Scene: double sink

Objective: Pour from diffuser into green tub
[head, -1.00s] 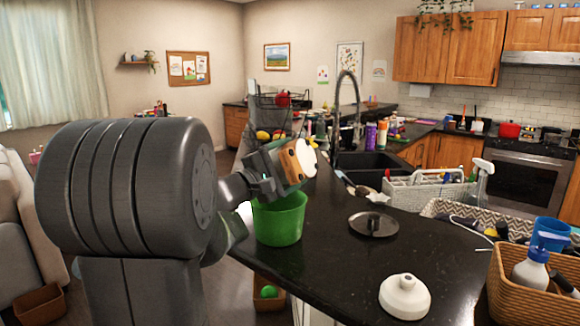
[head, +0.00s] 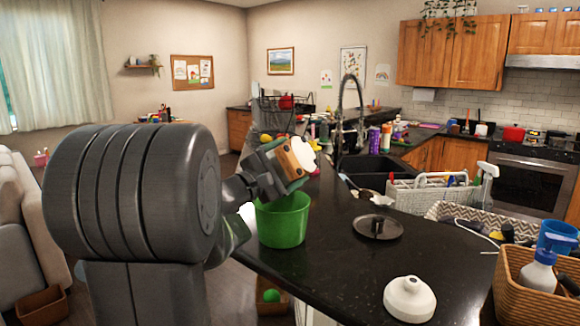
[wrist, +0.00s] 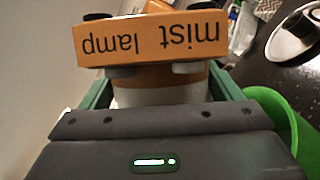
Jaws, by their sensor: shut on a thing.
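The diffuser (head: 293,158), white with an orange-brown band, is held by my gripper (head: 276,172) above the green tub. It is tilted, with its white end toward the upper right. In the wrist view the diffuser (wrist: 148,42) shows an orange label reading "mist lamp" upside down, between the green fingers of my gripper (wrist: 155,95). The green tub (head: 282,222) stands upright on the dark counter near its left edge, below the gripper. The tub's rim (wrist: 283,112) shows at the right of the wrist view. The inside of the tub is mostly hidden.
A dark round lid (head: 376,227) lies right of the tub. A white domed piece (head: 409,299) sits at the front of the counter. A wicker basket (head: 522,292) with bottles is at the right. The sink (head: 366,172) and faucet (head: 340,125) are behind.

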